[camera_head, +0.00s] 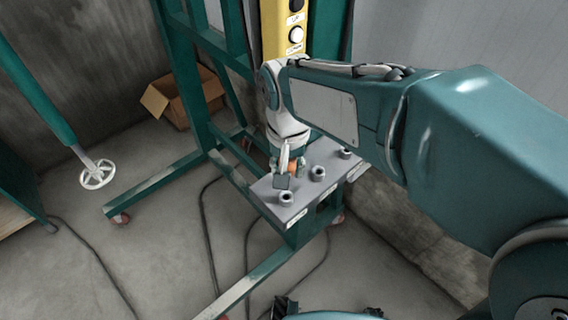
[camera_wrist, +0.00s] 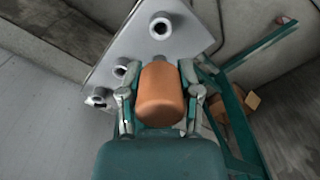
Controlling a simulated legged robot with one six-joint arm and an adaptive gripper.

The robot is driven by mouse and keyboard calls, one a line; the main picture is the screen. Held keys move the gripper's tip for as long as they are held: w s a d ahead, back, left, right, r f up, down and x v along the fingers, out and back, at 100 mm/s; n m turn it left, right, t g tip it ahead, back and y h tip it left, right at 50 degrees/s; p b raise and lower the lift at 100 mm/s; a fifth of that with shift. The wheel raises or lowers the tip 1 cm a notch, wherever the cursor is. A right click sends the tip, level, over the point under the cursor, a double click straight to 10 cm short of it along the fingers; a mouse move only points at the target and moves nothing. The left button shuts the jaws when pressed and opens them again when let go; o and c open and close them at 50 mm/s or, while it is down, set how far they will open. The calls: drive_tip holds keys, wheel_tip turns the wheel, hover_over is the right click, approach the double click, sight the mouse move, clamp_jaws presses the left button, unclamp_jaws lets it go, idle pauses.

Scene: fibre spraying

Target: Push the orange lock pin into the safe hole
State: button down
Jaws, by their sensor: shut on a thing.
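The orange lock pin (camera_wrist: 162,95) is between the two fingers of my gripper (camera_wrist: 160,78), which is shut on it; it also shows as a small orange patch in the head view (camera_head: 293,166). The grey plate (camera_head: 267,190) carries round grey collars with dark holes: a near one (camera_head: 286,198), a middle one (camera_head: 317,173) and a far one (camera_head: 346,154). My gripper (camera_head: 289,172) is over the plate, near the near and middle collars. The pin's lower end is hidden, and I cannot tell whether it touches the plate. The labels on the plate's front edge are too small to read.
A green frame (camera_head: 230,50) stands behind the plate, with a yellow button box (camera_head: 284,30) above. An open cardboard box (camera_head: 180,98) and a white handwheel (camera_head: 97,174) are at left. Dark cables lie on the floor.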

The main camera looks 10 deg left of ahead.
sight(286, 193)
drive_tip(key=shift+d+f, duration=0.2)
drive_tip(key=shift+f, duration=0.6)
drive_tip(key=shift+a+f, duration=0.25)
drive_tip(key=shift+f, duration=0.5)
drive_tip(key=shift+a+f, duration=0.25)
drive_tip(key=shift+f, duration=0.45)
drive_tip(key=shift+d+f, duration=0.3)
drive_tip(key=shift+f, duration=0.05)
drive_tip(key=shift+a, duration=0.2)
drive_tip(key=shift+d, duration=0.25)
drive_tip(key=shift+a, duration=0.15)
drive_tip(key=shift+f, duration=1.7)
drive_tip(key=shift+c, duration=1)
unclamp_jaws()
